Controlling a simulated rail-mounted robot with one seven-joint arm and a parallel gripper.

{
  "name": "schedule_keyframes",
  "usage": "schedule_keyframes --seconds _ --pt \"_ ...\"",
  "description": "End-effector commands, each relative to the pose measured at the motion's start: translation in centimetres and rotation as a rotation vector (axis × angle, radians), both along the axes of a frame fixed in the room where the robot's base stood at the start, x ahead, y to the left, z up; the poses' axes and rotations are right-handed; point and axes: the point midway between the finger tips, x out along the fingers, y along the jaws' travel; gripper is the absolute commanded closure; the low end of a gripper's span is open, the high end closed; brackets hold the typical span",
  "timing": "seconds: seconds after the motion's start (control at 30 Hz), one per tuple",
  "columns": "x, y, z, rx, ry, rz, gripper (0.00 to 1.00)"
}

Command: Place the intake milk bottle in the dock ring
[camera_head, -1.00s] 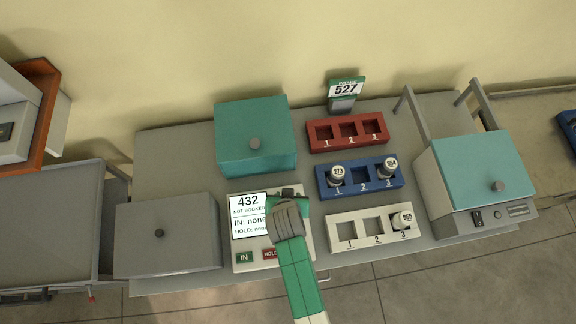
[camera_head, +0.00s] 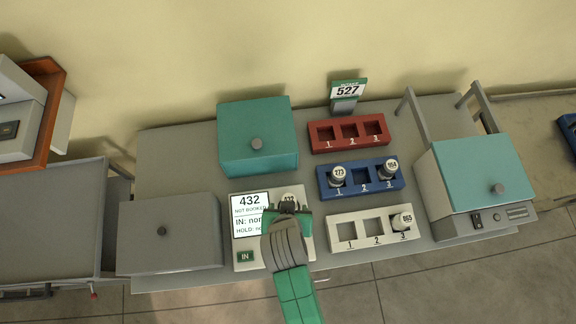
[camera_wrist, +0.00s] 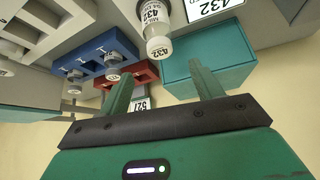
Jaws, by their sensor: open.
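The milk bottle labelled 432 (camera_head: 288,202) stands upright on the console beside its screen (camera_head: 250,214). The bottle (camera_wrist: 154,22) also shows in the wrist view, white-capped and with a 432 label. The screen reads 432 and is partly covered by my gripper.
A red rack (camera_head: 348,147) is empty. A blue rack (camera_head: 359,190) holds bottles 273 and another in slots 1 and 3. A white rack (camera_head: 361,243) holds bottle 865 in slot 3. A teal box (camera_head: 257,160) and a grey box (camera_head: 168,260) stand left. A sign (camera_head: 347,91) reads 527.

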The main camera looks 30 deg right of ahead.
Motion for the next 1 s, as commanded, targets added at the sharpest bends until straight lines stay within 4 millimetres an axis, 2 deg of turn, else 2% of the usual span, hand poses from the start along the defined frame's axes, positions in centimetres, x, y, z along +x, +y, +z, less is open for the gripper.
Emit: schedule_keyframes --seconds 0.13,0.47,0.57,0.67,0.7,0.77,0.8,0.87,0.9,1.0 --pt "-0.5 0.3 0.8 0.001 0.000 0.001 0.35" --pt "-0.2 0.3 1.1 -0.002 -0.007 0.002 0.35" --pt "2.6 0.1 4.6 -0.026 -0.101 0.039 0.35" --pt "8.1 0.6 13.4 -0.083 -0.323 0.122 0.35" --pt "10.1 1.1 18.0 -0.112 -0.431 0.163 0.35" --pt "12.3 2.2 25.1 -0.157 -0.595 0.220 0.35" --pt "13.1 3.0 29.8 -0.187 -0.705 0.255 0.35" --pt "13.6 4.4 37.0 -0.233 -0.870 0.303 0.35" --pt "13.3 5.4 41.6 -0.265 -0.978 0.331 0.35" --pt "11.0 7.6 51.6 -0.337 -1.226 0.381 0.35"
